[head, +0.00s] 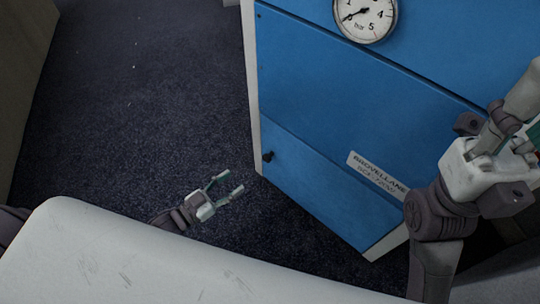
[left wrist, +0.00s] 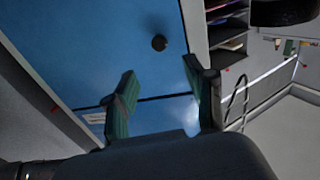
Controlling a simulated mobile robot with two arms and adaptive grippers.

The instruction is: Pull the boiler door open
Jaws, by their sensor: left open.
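The blue boiler (head: 350,110) stands right of centre in the head view. Its front looks flush, with no gap visible along the lower door panel (head: 310,187). A small black knob (head: 268,156) sticks out near that panel's left edge. The knob also shows in the left wrist view (left wrist: 159,43), ahead of and between the finger directions, apart from them. My left gripper (head: 230,188) is open and empty, below and left of the knob; its fingers also show in the left wrist view (left wrist: 160,90). My right gripper (head: 512,150) is at the right edge, its fingers partly hidden.
A round pressure gauge (head: 365,15) and a nameplate (head: 377,174) are on the boiler front. Dark carpet (head: 130,110) lies clear to the left. A shelf with trays (left wrist: 228,30) stands beside the boiler in the left wrist view.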

